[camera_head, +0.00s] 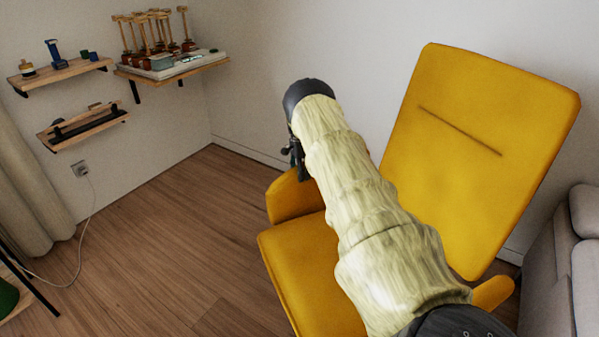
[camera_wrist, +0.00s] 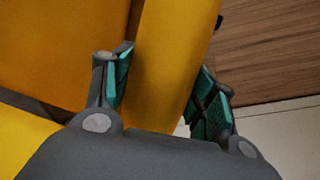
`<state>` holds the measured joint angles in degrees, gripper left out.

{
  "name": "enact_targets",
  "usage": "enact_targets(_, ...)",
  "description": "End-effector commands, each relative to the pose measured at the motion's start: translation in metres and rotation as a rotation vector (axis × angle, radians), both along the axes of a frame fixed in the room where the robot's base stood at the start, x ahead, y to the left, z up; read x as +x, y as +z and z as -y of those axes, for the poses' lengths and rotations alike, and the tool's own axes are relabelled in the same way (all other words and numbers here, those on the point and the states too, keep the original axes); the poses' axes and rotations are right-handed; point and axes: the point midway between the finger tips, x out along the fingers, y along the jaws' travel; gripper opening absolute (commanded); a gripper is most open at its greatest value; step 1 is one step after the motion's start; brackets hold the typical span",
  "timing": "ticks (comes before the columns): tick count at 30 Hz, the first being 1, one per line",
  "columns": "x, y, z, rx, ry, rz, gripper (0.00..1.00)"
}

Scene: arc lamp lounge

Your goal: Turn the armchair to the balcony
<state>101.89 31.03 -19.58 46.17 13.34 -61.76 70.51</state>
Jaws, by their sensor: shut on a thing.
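The yellow armchair (camera_head: 480,130) stands in front of the white wall, its tall back at the right and its seat facing the lower left in the head view. My arm reaches across the chair and hides part of the seat and back. My gripper (camera_head: 294,155) is at the armrest (camera_head: 290,198) on the far side, mostly hidden there by my arm. In the wrist view my gripper (camera_wrist: 162,92) has its two teal-padded fingers on either side of the yellow armrest (camera_wrist: 170,65), shut on it. No balcony shows in either view.
A grey sofa (camera_head: 560,285) stands close at the chair's right. Wall shelves (camera_head: 175,72) with small items hang at the upper left. A curtain (camera_head: 28,190) and a cable (camera_head: 88,225) are at the left. The wooden floor (camera_head: 165,245) left of the chair is clear.

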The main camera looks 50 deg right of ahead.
Motion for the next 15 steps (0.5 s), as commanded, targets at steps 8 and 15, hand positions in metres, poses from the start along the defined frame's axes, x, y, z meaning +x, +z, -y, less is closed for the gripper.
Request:
enact_targets(8,0.0005,0.0004,0.0000,-0.001,0.001,0.001,0.78)
enact_targets(15,-0.0002,0.0002,0.0002,0.000,0.000,0.000,0.78)
